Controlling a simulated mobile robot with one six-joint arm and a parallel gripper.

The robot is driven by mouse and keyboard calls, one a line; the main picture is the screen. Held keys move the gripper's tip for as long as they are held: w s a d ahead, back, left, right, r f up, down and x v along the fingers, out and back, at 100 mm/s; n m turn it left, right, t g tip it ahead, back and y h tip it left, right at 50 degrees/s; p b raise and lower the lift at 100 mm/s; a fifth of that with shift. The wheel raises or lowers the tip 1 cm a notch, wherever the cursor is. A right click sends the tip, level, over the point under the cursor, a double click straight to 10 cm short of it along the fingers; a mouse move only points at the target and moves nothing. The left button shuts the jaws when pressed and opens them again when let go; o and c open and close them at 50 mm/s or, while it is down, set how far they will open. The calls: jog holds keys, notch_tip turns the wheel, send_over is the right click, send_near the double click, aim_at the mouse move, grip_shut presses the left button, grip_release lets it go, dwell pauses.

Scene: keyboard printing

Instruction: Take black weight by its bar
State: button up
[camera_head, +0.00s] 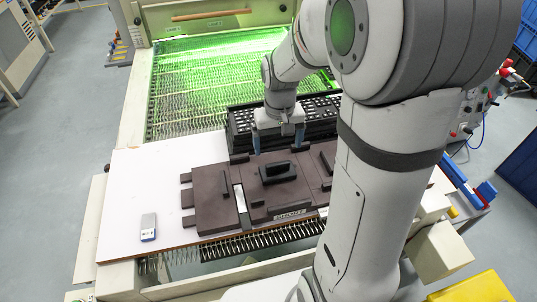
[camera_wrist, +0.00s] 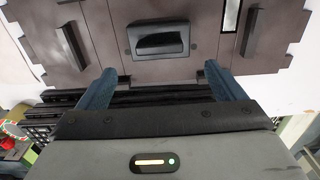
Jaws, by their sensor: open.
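The black weight (camera_head: 277,173) is a dark block with a raised bar, sitting on the brown fixture plate (camera_head: 213,208). In the wrist view the weight (camera_wrist: 158,40) lies near the top centre, its bar running left to right. My gripper (camera_head: 277,143) is open and empty, on the far side of the weight, apart from it. In the wrist view the two blue fingers of my gripper (camera_wrist: 158,70) are spread wide, with the weight ahead, between their lines. The bar is unobstructed in both views.
Black keyboards (camera_head: 240,128) are stacked just behind the plate, under my gripper. A green-lit mesh conveyor (camera_head: 185,85) lies beyond. A small grey-and-blue device (camera_head: 148,227) rests on the white table (camera_head: 135,180), which is mostly clear at left. My arm hides the right side.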

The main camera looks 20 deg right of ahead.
aim_at(278, 164)
notch_tip(278, 164, down, 7)
jog(key=shift+f, duration=0.2)
jog(key=shift+s, duration=0.1)
jog(key=shift+r, duration=0.1)
jog(key=c, duration=1.4)
